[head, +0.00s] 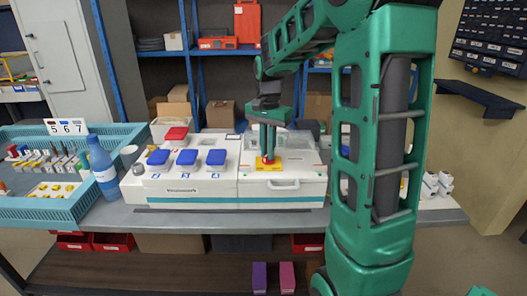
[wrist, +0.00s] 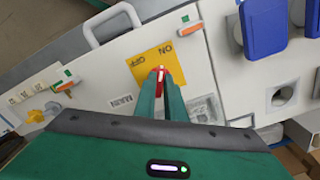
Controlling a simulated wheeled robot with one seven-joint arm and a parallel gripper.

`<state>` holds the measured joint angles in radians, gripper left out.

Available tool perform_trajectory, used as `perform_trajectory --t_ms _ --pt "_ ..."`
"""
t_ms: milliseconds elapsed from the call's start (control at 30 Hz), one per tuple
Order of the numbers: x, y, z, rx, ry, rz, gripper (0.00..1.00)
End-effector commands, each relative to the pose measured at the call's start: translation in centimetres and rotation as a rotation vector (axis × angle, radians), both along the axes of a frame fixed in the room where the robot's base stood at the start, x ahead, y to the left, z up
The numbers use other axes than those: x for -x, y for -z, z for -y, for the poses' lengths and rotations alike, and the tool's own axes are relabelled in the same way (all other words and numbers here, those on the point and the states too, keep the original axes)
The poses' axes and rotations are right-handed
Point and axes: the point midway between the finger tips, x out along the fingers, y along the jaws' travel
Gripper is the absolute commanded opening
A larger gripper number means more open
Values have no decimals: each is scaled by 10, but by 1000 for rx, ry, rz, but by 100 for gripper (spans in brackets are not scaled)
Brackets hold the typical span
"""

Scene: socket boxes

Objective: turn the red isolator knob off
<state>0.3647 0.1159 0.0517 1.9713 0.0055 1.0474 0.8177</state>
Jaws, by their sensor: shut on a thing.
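The red isolator knob (wrist: 161,77) sits on a yellow plate (wrist: 152,64) marked ON and OFF, on the white socket box. My gripper (wrist: 161,88) is over the plate with its two green fingers shut on the knob. In the head view my gripper (head: 268,157) points straight down at the yellow plate (head: 277,163), and only a bit of the red knob shows between the fingertips. In the wrist view the knob's white mark points roughly up the picture, towards the lettering. The exact knob setting is hard to tell.
A blue bottle (head: 102,166) and a teal tray (head: 40,205) of small parts stand further left. A white handle (head: 284,184) is on the box front. White plugs (head: 437,184) lie at right.

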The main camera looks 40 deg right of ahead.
Motion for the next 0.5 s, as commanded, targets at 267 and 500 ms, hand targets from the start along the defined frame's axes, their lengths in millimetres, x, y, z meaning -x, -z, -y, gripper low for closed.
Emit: perform_trajectory --t_ms 267,500 --pt "-5 -2 -1 3 -270 15 0" --pt "-4 -3 0 4 -498 16 0"
